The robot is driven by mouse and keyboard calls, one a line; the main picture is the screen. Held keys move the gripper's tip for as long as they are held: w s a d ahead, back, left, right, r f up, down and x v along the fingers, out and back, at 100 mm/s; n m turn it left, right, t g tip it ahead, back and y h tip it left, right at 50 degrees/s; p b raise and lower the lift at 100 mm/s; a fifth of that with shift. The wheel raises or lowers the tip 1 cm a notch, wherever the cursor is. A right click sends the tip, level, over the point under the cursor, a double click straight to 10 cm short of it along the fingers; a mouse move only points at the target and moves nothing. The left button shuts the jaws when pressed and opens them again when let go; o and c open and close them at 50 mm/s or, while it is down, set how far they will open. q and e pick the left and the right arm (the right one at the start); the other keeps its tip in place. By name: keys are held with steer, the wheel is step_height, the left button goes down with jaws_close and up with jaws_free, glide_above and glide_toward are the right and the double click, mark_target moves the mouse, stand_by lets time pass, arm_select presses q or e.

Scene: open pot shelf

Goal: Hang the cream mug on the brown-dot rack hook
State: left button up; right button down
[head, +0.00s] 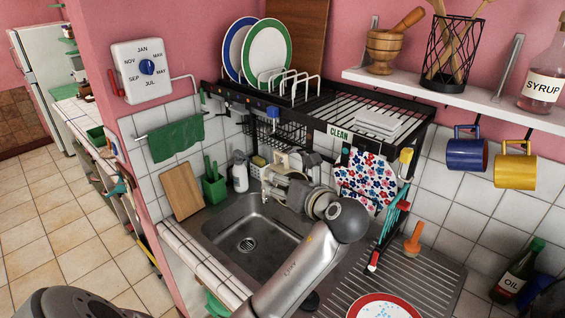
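My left gripper (272,172) is over the sink, below the black dish rack (318,113), with its wrist and arm in front of it. A small cream shape (281,158) shows at its fingers and may be the cream mug. It is too small and too covered to tell whether the fingers are closed on it. Small coloured marks run along the rack's front rail, but I cannot make out which hook has the brown dot. My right gripper is not in view.
A floral cloth (364,182) hangs from the rack's front right. The steel sink (232,262) is empty below. Blue (466,153) and yellow (514,170) mugs hang under the shelf at right. A red-rimmed plate (372,299) lies on the drainboard. Plates stand on the rack.

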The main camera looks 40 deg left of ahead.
arm_select(q)
steer(key=shift+s+a+r+n+g+y+p, duration=0.2)
steer(key=shift+s+r+n+g+y+p, duration=0.15)
steer(key=shift+g, duration=0.25)
steer(key=shift+s+a+f+n+g, duration=0.1)
steer(key=shift+s+a+n+g, duration=0.1)
steer(key=shift+n+g, duration=0.2)
steer(key=shift+a+f, duration=0.1)
steer(key=shift+w, duration=0.4)
steer(key=shift+w+f, duration=0.1)
steer(key=shift+w, duration=0.3)
steer(key=shift+w+d+f, duration=0.1)
steer(key=shift+w+d, duration=0.05)
steer(key=shift+w, duration=0.95)
steer(key=shift+w+d+f, duration=0.1)
steer(key=shift+w, duration=0.95)
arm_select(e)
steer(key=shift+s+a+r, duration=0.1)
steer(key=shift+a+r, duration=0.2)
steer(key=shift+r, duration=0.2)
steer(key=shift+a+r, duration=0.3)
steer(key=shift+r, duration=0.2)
arm_select(q)
steer(key=shift+w, duration=0.35)
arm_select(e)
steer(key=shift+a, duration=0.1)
